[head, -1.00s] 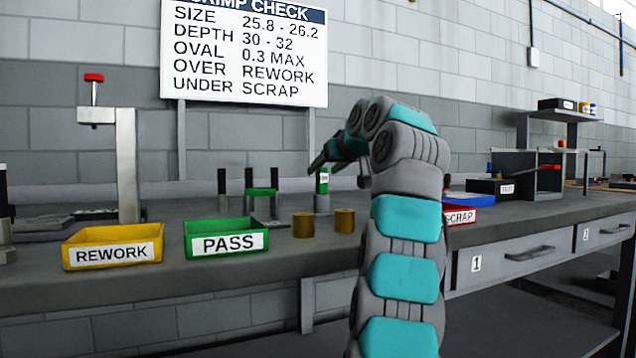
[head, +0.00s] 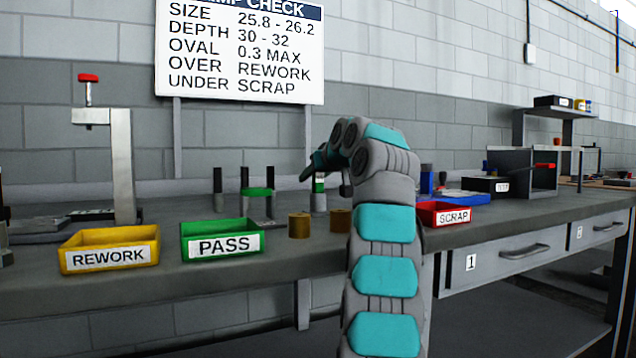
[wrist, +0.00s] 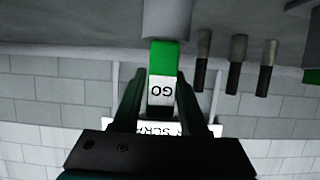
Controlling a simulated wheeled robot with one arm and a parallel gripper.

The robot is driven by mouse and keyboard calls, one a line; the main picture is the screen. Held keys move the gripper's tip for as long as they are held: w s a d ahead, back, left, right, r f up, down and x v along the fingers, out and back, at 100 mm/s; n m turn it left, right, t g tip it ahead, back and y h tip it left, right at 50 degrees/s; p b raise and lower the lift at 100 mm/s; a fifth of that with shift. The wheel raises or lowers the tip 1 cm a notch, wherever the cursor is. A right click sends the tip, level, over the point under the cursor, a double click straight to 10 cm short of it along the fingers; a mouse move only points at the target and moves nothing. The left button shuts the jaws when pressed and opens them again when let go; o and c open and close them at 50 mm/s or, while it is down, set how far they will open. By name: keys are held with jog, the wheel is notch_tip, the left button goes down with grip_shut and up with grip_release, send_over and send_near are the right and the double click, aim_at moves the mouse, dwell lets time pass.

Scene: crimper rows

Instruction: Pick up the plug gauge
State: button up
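The plug gauge (head: 319,188) stands upright on the bench, with a green and white handle above a grey cylinder. My gripper (head: 313,170) is at its upper part in the head view, partly covering it. In the wrist view, which looks upside down, the green handle (wrist: 163,58) with a white GO label lies between the two dark fingers of my gripper (wrist: 160,85). The fingers are apart, with a visible gap on the left side of the handle. The gauge's lower end is cut off by the frame edge.
Two brass cylinders (head: 299,226) are in front. Yellow REWORK (head: 108,257), green PASS (head: 221,246) and red SCRAP (head: 448,217) bins line the front edge.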

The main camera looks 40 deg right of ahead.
grip_shut()
jog(key=shift+r, duration=0.1)
dwell(0.4)
